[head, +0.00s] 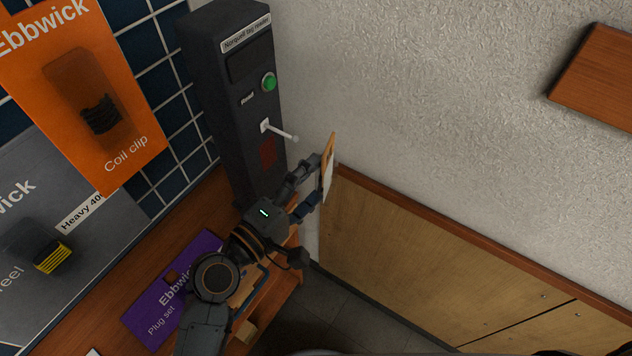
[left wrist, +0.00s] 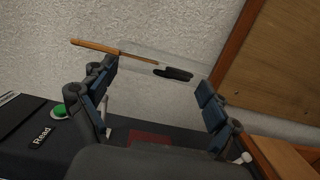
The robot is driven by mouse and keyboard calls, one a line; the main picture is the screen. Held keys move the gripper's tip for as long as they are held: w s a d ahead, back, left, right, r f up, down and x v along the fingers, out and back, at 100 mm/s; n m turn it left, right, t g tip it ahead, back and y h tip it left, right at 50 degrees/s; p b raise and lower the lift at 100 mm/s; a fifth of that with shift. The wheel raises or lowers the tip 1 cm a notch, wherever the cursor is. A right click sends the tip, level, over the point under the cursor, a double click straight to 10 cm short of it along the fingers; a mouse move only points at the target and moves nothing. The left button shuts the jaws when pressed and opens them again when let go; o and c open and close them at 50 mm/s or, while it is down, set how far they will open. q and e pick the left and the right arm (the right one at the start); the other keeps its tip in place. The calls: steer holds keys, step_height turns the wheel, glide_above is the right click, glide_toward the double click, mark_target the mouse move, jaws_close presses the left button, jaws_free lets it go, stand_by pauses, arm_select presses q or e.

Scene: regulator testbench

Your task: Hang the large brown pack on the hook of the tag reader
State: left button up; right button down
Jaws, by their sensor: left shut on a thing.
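The tag reader (head: 235,75) is a tall dark box with a green button and a white hook (head: 281,132) sticking out of its front. My left gripper (head: 316,180) is shut on a pack, the brown pack (head: 329,158), seen nearly edge-on below and right of the hook. In the left wrist view the brown pack (left wrist: 125,53) shows a brown card edge and a clear blister with a dark item inside, between the fingers of my left gripper (left wrist: 160,85). The pack appears apart from the hook. Its hang hole cannot be made out. My right gripper is out of view.
An orange pack (head: 85,80) and a grey pack (head: 50,225) stand large at the left, before a dark grid panel. A purple pack (head: 170,290) lies on the wooden bench (head: 100,315). A textured wall and wooden panelling (head: 430,260) are at the right.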

arm_select(q)
steer(key=shift+w+a+f+b, duration=0.2)
steer(key=shift+w+a+b, duration=0.3)
steer(key=shift+w+a, duration=0.5)
steer(key=shift+w+a+f+b, duration=0.2)
steer(key=shift+w+a+b, duration=0.45)
steer(key=shift+a, duration=0.65)
steer(key=shift+w+a+f+b, duration=0.2)
steer(key=shift+w+a+b, duration=0.2)
steer(key=shift+w+a, duration=0.65)
steer(key=shift+s+a, duration=0.1)
steer(key=o, duration=0.8)
